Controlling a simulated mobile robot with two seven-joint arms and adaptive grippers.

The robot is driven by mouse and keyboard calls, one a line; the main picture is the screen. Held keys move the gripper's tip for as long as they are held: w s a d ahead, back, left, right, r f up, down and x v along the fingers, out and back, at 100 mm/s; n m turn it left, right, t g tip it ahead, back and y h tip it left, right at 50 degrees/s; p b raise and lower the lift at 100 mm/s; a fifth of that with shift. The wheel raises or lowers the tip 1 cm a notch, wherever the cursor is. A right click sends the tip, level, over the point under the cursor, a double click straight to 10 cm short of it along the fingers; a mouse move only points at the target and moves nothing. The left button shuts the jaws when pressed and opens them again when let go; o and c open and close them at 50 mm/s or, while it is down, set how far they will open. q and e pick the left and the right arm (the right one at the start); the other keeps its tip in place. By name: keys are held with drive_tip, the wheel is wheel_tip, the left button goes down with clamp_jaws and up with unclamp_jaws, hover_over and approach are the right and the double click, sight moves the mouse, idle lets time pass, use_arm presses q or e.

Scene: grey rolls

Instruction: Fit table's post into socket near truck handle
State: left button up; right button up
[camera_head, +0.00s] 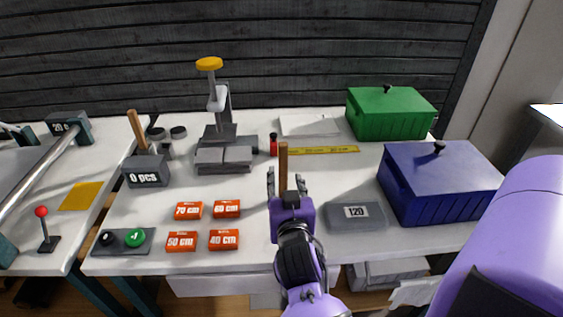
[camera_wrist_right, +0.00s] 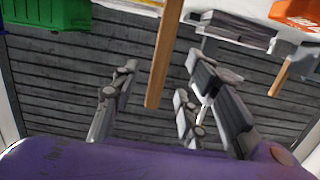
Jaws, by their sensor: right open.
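A wooden post (camera_head: 283,160) stands upright on the table, right of centre; its lower end is hidden behind my right gripper. My right gripper (camera_head: 287,184) is open, with its fingers on either side of the post. In the right wrist view the post (camera_wrist_right: 163,55) shows between the open fingers (camera_wrist_right: 165,85), apparently without contact. The truck handle, a grey bar (camera_head: 40,176), crosses the far left, with a dark block (camera_head: 69,125) at its upper end. I cannot make out an empty socket there. My left gripper is not in view.
Another wooden post (camera_head: 136,128) stands at a "0 pcs" block (camera_head: 146,172). Orange signs (camera_head: 182,241), a grey "120" block (camera_head: 355,217), a blue box (camera_head: 437,182) and a green box (camera_head: 390,114) share the table. A red-knobbed lever (camera_head: 43,222) stands at left.

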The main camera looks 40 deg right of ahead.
sight(283, 169)
drive_tip(key=shift+w+d, duration=0.15)
drive_tip(key=shift+w, duration=0.15)
drive_tip(key=shift+w+d+r, duration=0.1)
drive_tip(key=shift+w+r, duration=0.05)
drive_tip(key=shift+w, duration=0.1)
drive_tip(key=shift+x, duration=0.8)
drive_tip(key=x, duration=0.3)
drive_tip(key=shift+w+d+p, duration=0.15)
drive_tip(key=shift+w+p, duration=0.2)
drive_tip(key=shift+p, duration=0.05)
drive_tip(key=shift+w+d, duration=0.2)
drive_tip(key=shift+w, duration=0.1)
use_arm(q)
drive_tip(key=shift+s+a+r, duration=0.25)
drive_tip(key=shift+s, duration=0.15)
use_arm(e)
clamp_jaws()
